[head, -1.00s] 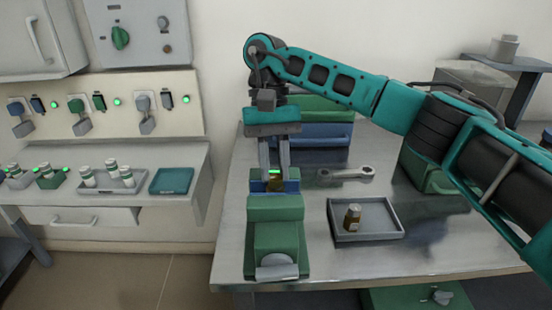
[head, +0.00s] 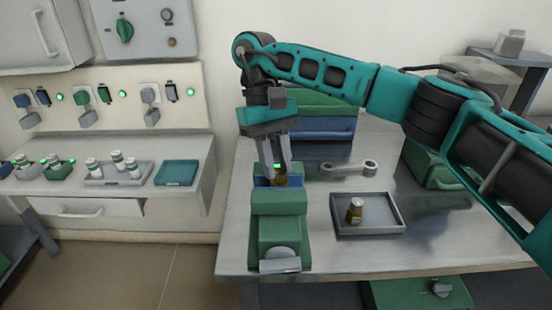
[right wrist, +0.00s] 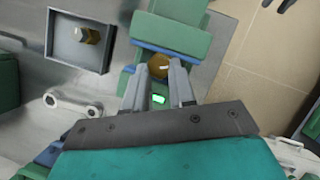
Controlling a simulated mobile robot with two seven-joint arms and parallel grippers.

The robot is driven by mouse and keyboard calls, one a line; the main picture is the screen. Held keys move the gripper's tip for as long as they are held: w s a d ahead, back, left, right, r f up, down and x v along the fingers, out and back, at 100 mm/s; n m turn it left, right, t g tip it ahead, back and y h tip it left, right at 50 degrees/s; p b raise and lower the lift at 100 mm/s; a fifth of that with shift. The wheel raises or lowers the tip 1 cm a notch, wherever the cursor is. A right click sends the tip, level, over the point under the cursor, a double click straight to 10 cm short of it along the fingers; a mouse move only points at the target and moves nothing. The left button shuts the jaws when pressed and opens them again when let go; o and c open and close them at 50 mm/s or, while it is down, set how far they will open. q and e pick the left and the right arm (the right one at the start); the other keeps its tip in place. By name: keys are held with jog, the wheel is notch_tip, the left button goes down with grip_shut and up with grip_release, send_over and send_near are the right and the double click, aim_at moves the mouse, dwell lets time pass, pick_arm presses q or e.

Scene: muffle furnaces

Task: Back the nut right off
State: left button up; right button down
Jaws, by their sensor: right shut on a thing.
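A green vise (head: 278,222) with blue jaws stands near the left end of the steel table. A brass-coloured nut (head: 281,180) sits at its jaws, and the round brass top (right wrist: 158,72) shows in the right wrist view. My right gripper (head: 279,182) points down over the vise, its two grey fingers shut on the nut from both sides; they also show in the right wrist view (right wrist: 159,74). The thread under the nut is hidden by the fingers and jaws. My left gripper is in neither view.
A grey tray (head: 384,228) right of the vise holds a small brown piece with a grey top (head: 355,210). Blue and green boxes (head: 322,130) stand behind the vise. The table's front right is clear.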

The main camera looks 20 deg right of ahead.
jog(key=c, duration=1.3)
grip_release()
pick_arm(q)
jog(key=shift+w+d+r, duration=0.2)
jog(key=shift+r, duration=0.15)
pick_arm(e)
jog(key=o, duration=0.4)
pick_arm(q)
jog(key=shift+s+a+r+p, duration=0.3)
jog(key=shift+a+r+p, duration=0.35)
jog(key=shift+p, duration=0.8)
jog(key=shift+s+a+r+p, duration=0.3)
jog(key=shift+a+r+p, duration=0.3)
jog(key=shift+p, duration=0.8)
pick_arm(e)
jog(key=shift+v, duration=6.5)
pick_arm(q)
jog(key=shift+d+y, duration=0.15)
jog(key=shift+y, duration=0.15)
